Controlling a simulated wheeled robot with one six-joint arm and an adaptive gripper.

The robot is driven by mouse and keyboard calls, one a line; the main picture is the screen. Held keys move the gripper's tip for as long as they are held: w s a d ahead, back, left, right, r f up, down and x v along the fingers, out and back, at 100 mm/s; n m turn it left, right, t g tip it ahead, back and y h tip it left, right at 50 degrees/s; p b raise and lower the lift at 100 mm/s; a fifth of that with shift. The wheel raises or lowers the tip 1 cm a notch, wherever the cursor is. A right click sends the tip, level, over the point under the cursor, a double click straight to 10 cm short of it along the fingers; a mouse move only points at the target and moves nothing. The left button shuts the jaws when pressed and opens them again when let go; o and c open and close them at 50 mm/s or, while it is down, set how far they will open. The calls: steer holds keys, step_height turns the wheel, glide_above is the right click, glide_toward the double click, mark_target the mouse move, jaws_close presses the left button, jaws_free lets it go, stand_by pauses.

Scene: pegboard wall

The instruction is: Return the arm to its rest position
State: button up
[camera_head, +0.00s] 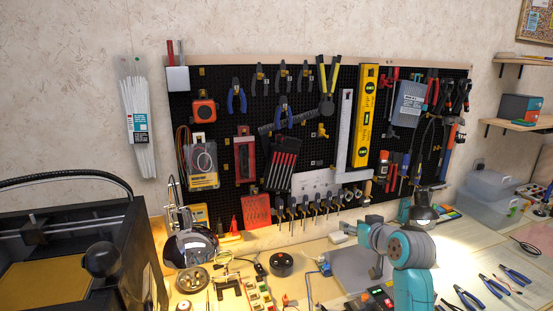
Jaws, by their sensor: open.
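A teal and grey jointed arm (411,250), which I take to be mine, rises from the bottom edge right of centre. Its large round joint is over the bench, and a smaller teal and grey section (371,237) reaches left from it. I cannot make out gripper fingers in this view, and the lower part of the arm is cut off by the frame. No held object shows.
A black pegboard (220,105) full of tools stands behind the bench. A black printer-like machine (75,255) fills the lower left. A desk lamp (190,245), a black round tape (281,264), blue-handled pliers (468,298) and clear boxes (488,205) crowd the bench.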

steer(key=s+f, duration=0.6)
steer(key=f, duration=0.2)
steer(key=s+a+f+m+h, duration=0.1)
steer(key=s+f, duration=0.6)
steer(key=f, duration=0.1)
steer(key=s+f+m+h, duration=0.1)
steer(key=s+f, duration=0.6)
steer(key=f, duration=0.1)
steer(key=shift+s+a+f+t, duration=0.15)
steer(key=shift+s+a+t, duration=0.1)
steer(key=shift+a+t, duration=0.05)
steer(key=shift+h, duration=0.4)
steer(key=s+f, duration=0.1)
steer(key=s, duration=0.1)
steer(key=s+f, duration=0.1)
steer(key=s, duration=0.2)
steer(key=s+f, duration=0.1)
steer(key=s, duration=0.2)
steer(key=shift+a+f, duration=0.15)
steer(key=shift+a, duration=0.05)
steer(key=s+f, duration=0.2)
steer(key=s, duration=0.9)
steer(key=s+r, duration=0.5)
steer(key=s, duration=0.7)
steer(key=s+a+r+t, duration=0.1)
steer(key=s+r, duration=0.4)
steer(key=s, duration=0.7)
steer(key=shift+s+r, duration=0.15)
steer(key=shift+s, duration=0.2)
